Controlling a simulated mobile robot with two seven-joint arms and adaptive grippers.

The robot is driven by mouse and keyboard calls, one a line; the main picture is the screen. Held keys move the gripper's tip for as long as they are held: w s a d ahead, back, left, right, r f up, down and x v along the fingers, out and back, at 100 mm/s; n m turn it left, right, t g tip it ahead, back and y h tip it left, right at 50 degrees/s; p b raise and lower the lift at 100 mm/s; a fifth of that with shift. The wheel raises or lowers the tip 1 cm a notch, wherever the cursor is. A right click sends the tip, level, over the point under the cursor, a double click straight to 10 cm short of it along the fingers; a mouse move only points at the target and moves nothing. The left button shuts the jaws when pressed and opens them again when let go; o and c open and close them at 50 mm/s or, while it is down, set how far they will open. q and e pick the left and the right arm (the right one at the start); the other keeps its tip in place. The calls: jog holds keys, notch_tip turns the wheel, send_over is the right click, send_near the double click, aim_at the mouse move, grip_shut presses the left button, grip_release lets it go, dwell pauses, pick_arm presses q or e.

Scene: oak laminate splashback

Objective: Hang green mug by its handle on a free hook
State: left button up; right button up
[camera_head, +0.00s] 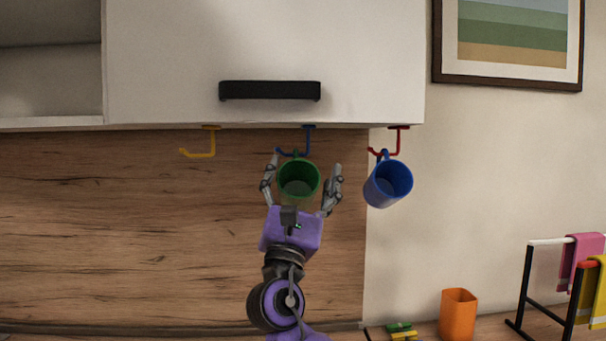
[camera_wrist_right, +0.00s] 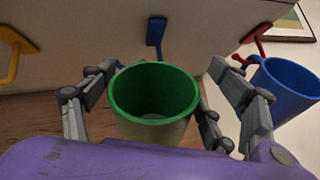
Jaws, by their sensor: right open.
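The green mug (camera_head: 298,181) is up under the cabinet, just below the blue hook (camera_head: 308,138), with its open mouth facing me. In the wrist view the green mug (camera_wrist_right: 152,100) sits between the fingers, and the blue hook (camera_wrist_right: 156,32) runs down behind its rim. A bit of green shows at the hook's lower end, but the handle is mostly hidden, so its seating is unclear. My right gripper (camera_head: 307,165) is open, with one finger on each side of the mug. The yellow hook (camera_head: 202,151) is empty. My left gripper is out of view.
A blue mug (camera_head: 388,186) hangs on the red hook (camera_head: 398,142), close to the right of my right gripper. The white cabinet (camera_head: 180,60) is just above. An orange cup (camera_head: 458,315) and a towel rack (camera_head: 524,285) stand lower right. The left side is clear.

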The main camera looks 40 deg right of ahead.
jog(key=v, duration=1.2)
jog(key=shift+r, duration=0.1)
